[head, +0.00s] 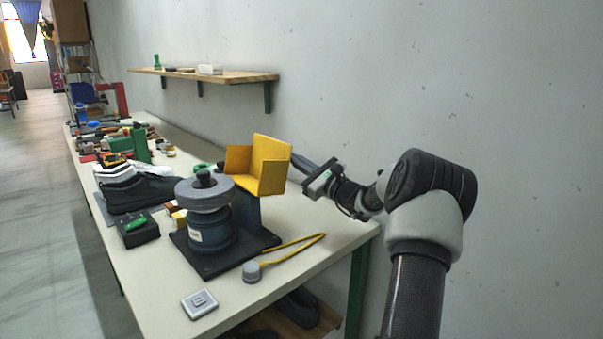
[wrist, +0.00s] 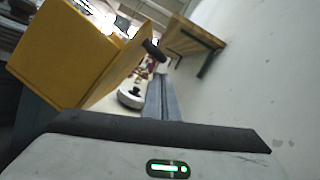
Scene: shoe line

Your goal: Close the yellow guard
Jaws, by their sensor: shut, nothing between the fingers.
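The yellow guard (head: 270,163) is a bent sheet with side flaps. It stands upright, swung up on a dark blue post behind the grey grinding wheel (head: 203,192), leaving the wheel uncovered. My gripper (head: 303,167) is just right of the guard, on its wall side, with its fingers pointing left and partly out of sight behind the guard's edge. In the wrist view, the guard (wrist: 65,50) fills the upper left and my shut fingers (wrist: 161,95) pass to its right. They look empty; I cannot tell whether they touch it.
The machine stands on a dark base plate (head: 190,257) on the long bench. A yellow cord runs to a grey button (head: 252,272). A black shoe (head: 140,193) and a dark box (head: 138,231) are left. A wall shelf (head: 225,76) hangs behind.

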